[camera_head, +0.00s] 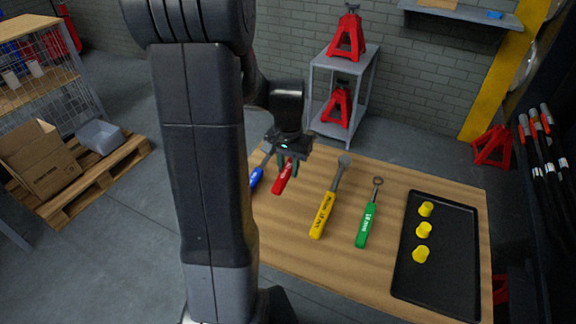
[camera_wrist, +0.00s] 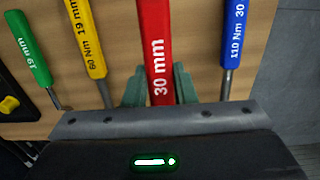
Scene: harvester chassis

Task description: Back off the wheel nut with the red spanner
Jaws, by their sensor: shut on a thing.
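The red spanner (camera_head: 284,177) has a thick red handle marked "30 mm". It is at the far left part of the wooden bench in the head view. In the wrist view its handle (camera_wrist: 156,45) runs between the two green fingers. My gripper (camera_head: 287,160) is shut on this handle; it also shows in the wrist view (camera_wrist: 160,88). The spanner's head is hidden behind my gripper and arm. I cannot tell whether the spanner rests on the bench or is just clear of it. No wheel nut is recognisable in either view.
A blue tool (camera_head: 256,178) lies close on the left. Yellow (camera_head: 322,215) and green (camera_head: 368,225) tools lie to the right. A black tray (camera_head: 440,275) holds three yellow pieces. A grey stand (camera_head: 318,66) with red jacks stands behind the wooden bench (camera_head: 300,235).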

